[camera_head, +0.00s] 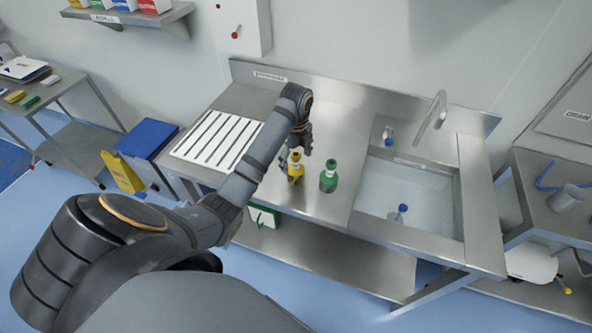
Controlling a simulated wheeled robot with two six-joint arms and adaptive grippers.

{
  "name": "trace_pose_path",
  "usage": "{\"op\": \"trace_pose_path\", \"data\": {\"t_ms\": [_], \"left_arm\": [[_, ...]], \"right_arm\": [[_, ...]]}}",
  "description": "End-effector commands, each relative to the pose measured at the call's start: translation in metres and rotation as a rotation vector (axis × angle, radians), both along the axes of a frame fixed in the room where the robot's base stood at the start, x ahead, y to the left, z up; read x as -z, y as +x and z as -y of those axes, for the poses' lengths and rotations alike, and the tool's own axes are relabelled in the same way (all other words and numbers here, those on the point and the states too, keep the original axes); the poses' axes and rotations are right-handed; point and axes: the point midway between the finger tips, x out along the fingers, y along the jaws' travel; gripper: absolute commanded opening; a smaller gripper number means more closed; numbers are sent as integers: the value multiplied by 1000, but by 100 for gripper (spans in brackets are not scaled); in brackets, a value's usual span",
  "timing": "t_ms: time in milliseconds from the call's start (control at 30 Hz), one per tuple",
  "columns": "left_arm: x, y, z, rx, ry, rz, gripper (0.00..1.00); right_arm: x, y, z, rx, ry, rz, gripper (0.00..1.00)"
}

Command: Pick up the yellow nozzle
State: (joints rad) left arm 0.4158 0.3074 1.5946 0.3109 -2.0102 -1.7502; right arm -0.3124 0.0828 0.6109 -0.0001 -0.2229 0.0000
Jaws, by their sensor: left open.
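The yellow nozzle (295,168) stands upright on the steel counter (345,140), left of the sink. A similar green nozzle (328,178) stands just to its right. My left arm reaches in from the lower left, and my left gripper (301,145) is directly above and behind the yellow nozzle, pointing down. The gripper is open. It is small and dark in the view, and I cannot tell whether its fingers touch the nozzle's top. My right gripper is not in view.
A white slotted drainboard (218,139) lies on the counter at left. A blue-lidded bin (147,138) stands left of the counter. The counter's front is open.

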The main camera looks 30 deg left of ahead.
Motion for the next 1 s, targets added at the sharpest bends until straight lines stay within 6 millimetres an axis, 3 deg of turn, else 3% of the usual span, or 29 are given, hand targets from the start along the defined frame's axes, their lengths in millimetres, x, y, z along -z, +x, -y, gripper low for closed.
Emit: {"op": "trace_pose_path", "data": {"t_ms": [33, 167, 267, 467, 600, 767, 1000], "left_arm": [[9, 0, 0, 0, 1, 1, 82], [7, 0, 0, 0, 1, 1, 82], [16, 1, -1, 0, 1, 1, 82], [48, 4, -5, -1, 1, -1, 82], [59, 4, -4, 1, 0, 1, 82], [57, 4, -4, 1, 0, 1, 82], [57, 4, -4, 0, 0, 1, 52]], "right_arm": [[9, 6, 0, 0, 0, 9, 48], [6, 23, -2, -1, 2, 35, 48], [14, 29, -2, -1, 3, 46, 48], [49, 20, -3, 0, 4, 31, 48], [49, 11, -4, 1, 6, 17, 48], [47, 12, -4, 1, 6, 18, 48], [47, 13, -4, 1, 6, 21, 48]]}}
